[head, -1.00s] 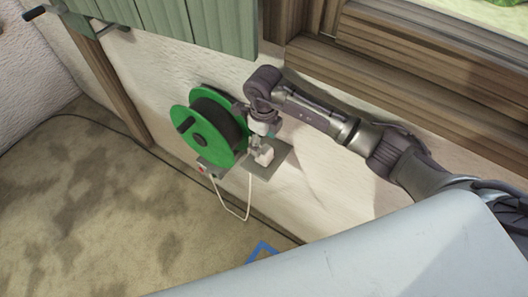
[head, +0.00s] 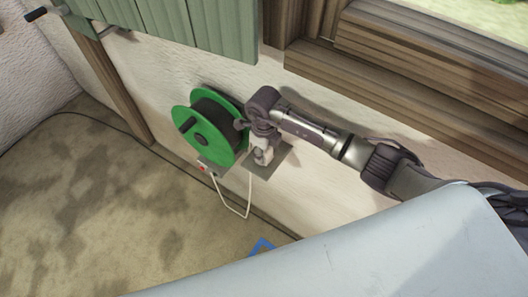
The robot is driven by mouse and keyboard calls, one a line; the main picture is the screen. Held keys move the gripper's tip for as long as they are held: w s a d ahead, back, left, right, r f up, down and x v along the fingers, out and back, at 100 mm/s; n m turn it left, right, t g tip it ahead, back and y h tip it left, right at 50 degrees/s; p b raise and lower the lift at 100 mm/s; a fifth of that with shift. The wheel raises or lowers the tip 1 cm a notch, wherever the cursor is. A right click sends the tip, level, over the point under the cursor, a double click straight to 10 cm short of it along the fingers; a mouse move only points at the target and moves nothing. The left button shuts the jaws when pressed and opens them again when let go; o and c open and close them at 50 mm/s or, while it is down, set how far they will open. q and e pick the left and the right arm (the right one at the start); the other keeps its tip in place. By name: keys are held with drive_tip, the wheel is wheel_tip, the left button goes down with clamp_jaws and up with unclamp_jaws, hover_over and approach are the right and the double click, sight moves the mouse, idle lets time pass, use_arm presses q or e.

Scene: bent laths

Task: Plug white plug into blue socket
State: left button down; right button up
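The white plug (head: 266,157) is a small pale block at the small grey shelf on the wall, largely covered by my gripper. A white cable (head: 247,197) hangs below it in a loop to a grey socket strip. My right gripper (head: 260,156) points down at the plug, with its fingers around or against it. The fingers are too small to tell whether they are shut on it. I cannot make out a blue socket. My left gripper is not in view.
A green cable reel (head: 209,138) stands close left of my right gripper. The grey strip (head: 212,169) with a red switch is below it. The shelf plate (head: 270,167) juts from the wall. A blue marking (head: 261,246) is partly hidden by my pale body.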

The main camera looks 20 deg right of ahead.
drive_tip(key=shift+c, duration=1.1)
drive_tip(key=shift+s+a+r+b, duration=0.1)
drive_tip(key=shift+r+b, duration=0.1)
drive_tip(key=shift+b, duration=0.25)
drive_tip(key=r, duration=0.2)
drive_tip(key=r+b, duration=0.1)
drive_tip(key=r, duration=0.1)
drive_tip(key=r+b, duration=0.1)
drive_tip(key=r, duration=0.1)
drive_tip(key=shift+s+a+r, duration=0.2)
drive_tip(key=shift+a+r, duration=0.05)
drive_tip(key=shift+a, duration=0.05)
drive_tip(key=s+a+b, duration=0.4)
drive_tip(key=s+a, duration=0.7)
drive_tip(key=a, duration=0.4)
drive_tip(key=shift+s+b, duration=0.35)
drive_tip(key=shift+s, duration=0.05)
